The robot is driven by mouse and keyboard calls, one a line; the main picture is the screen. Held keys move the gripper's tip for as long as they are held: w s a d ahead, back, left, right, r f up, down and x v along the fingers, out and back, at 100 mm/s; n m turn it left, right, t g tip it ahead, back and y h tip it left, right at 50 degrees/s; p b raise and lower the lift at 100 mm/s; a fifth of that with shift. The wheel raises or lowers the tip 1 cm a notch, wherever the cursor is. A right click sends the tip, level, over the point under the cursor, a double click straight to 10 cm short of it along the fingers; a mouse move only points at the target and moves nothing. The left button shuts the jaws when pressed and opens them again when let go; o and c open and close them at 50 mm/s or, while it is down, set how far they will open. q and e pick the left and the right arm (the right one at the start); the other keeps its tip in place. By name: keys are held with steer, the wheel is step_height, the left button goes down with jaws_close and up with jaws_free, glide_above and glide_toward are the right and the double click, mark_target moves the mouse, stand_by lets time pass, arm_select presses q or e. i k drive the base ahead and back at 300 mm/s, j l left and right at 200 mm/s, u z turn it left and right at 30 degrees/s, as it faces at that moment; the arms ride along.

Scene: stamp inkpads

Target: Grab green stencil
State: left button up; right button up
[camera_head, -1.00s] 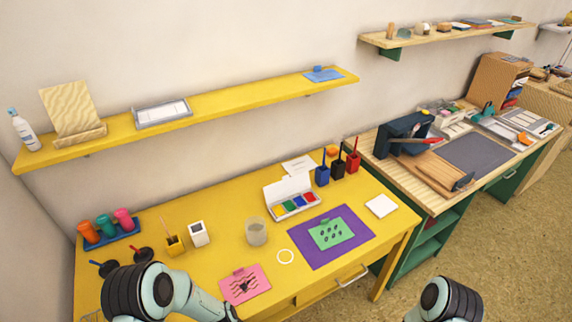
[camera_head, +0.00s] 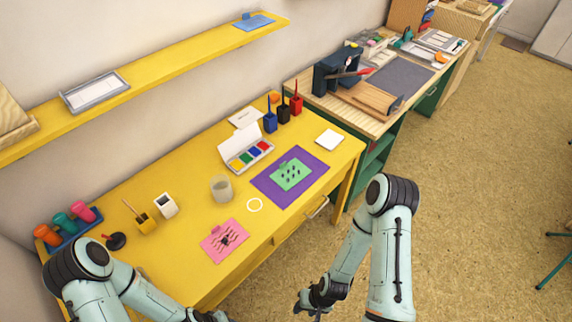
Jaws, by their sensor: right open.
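The green stencil (camera_head: 291,174) is a flat sheet with dark cut-outs and a small tab. It lies on a purple mat (camera_head: 262,184) near the front right of the yellow table (camera_head: 190,264). My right gripper (camera_head: 313,307) hangs low in front of the table, over the floor, open and well apart from the stencil. My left gripper (camera_head: 218,318) is only partly in view at the bottom edge, below the pink stencil (camera_head: 216,252); its jaws are cut off.
The wooden workbench (camera_head: 316,101) adjoins the table's right end.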

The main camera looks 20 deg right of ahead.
mark_target(288, 175)
steer(key=l+u, duration=0.1)
steer(key=u, duration=0.3)
steer(key=l+u, duration=0.1)
steer(key=u, duration=0.3)
steer(key=l+u, duration=0.15)
steer(key=u, duration=0.25)
steer(key=k+l+u, duration=0.1)
steer(key=l+u, duration=0.15)
steer(key=k+l+u, duration=0.1)
steer(key=l+u, duration=0.15)
steer(key=l, duration=0.15)
steer(key=k+l+u, duration=0.25)
steer(key=i+l, duration=0.05)
steer(key=i, duration=0.05)
